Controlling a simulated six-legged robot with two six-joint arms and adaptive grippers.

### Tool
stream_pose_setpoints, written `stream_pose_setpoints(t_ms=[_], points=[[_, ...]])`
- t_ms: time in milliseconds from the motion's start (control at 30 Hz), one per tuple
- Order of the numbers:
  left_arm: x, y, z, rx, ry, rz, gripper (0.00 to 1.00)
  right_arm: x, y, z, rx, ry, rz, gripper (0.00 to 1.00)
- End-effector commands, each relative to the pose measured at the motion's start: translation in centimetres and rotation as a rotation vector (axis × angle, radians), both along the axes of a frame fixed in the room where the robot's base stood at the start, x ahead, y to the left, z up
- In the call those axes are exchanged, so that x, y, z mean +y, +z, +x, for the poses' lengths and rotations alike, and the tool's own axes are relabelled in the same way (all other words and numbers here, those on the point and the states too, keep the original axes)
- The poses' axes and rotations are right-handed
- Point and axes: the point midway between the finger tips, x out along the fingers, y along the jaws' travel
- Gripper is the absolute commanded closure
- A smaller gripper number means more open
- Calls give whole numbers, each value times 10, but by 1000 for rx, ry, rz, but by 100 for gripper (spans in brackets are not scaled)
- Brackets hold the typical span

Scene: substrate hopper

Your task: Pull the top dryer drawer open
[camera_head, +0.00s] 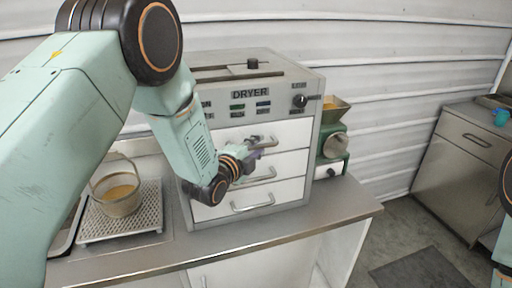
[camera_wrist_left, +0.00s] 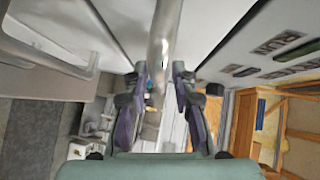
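The dryer (camera_head: 255,90) is a grey box with three white drawers on the counter. The top drawer (camera_head: 292,132) looks flush with the front. Its metal bar handle (camera_head: 268,143) is partly covered by my left gripper (camera_head: 255,154). In the left wrist view the handle (camera_wrist_left: 163,35) runs between the two purple-grey fingertips of the left gripper (camera_wrist_left: 159,72). The fingers stand apart, one on each side of the bar, with a narrow gap showing. My right gripper is not in view; only a bit of the right arm shows at the right edge.
A bucket (camera_head: 118,190) of tan material stands on a perforated plate (camera_head: 150,212) to the left. A green machine with a hopper (camera_head: 334,140) stands right of the dryer. The counter's front edge (camera_head: 290,237) is clear. A grey cabinet (camera_head: 462,160) stands at the right.

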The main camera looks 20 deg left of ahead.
Motion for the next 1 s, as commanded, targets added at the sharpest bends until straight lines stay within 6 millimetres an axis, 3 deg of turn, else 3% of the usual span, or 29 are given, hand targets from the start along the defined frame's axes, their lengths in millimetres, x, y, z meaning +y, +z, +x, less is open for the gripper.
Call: stream_pose_setpoints(t_ms=[267,1000], points=[[0,0,0,0,0,0,100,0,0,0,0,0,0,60],[0,0,-1,-1,1,0,100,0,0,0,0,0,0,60]])
